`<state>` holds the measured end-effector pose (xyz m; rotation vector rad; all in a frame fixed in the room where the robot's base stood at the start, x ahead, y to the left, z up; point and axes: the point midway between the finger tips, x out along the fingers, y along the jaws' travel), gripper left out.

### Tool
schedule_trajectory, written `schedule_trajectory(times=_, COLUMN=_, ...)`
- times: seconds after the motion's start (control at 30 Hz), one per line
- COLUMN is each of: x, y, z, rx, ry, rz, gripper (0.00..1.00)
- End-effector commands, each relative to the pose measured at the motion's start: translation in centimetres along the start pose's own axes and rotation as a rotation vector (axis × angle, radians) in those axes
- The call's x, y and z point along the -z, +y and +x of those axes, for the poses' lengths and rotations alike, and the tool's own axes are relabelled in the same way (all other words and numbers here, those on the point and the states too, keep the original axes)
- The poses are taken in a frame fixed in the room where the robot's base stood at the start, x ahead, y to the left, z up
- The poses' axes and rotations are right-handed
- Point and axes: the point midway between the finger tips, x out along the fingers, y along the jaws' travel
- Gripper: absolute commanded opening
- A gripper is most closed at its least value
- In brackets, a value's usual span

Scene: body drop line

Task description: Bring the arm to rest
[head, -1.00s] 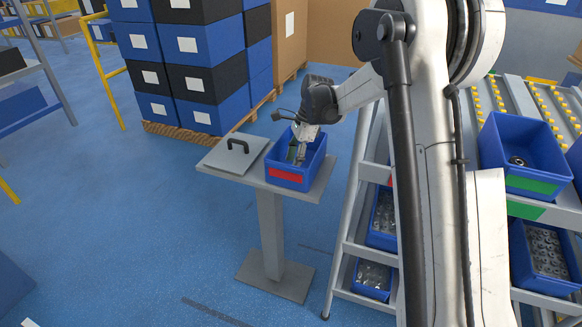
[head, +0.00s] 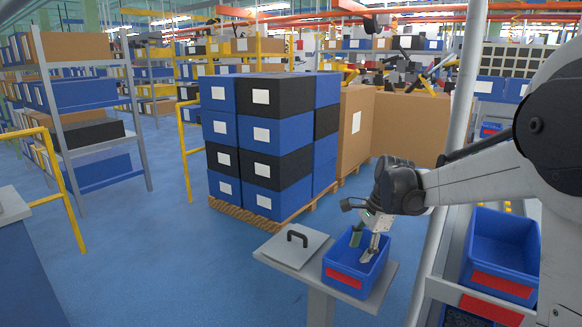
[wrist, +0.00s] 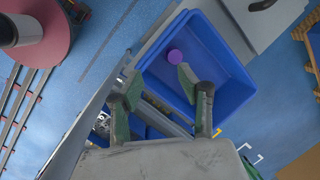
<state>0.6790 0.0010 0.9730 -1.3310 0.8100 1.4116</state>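My gripper (head: 363,247) points down over the blue bin with the red label (head: 347,281) in the head view. Its two fingers are spread and empty. In the wrist view my gripper (wrist: 160,85) shows green fingertips wide apart, with the blue bin (wrist: 232,72) beyond them. A small purple round thing (wrist: 175,56) lies inside that bin, apart from both fingers. It is hidden in the head view. How far the fingertips reach into the bin is hard to tell. My arm stretches in from the right, not folded.
The bin stands on a grey pedestal top (head: 382,291) beside a flat plate with a black handle (head: 297,238). A rack with another blue bin (head: 502,247) is at the right. Stacked boxes (head: 268,140) stand behind. Open blue floor (head: 180,270) lies left.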

Motion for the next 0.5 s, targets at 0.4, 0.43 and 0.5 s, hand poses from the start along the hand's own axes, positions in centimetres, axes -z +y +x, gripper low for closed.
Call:
schedule_trajectory(times=0.4, x=-4.3, y=7.4, z=-7.2, rx=0.096, ry=0.129, rz=-0.363, gripper=0.37)
schedule_trajectory(times=0.43, x=-4.6, y=8.1, z=-7.5, rx=0.101, ry=0.139, rz=-0.390, gripper=0.37)
schedule_trajectory(times=0.5, x=-5.3, y=9.4, z=-8.3, rx=0.114, ry=0.164, rz=-0.453, gripper=0.37)
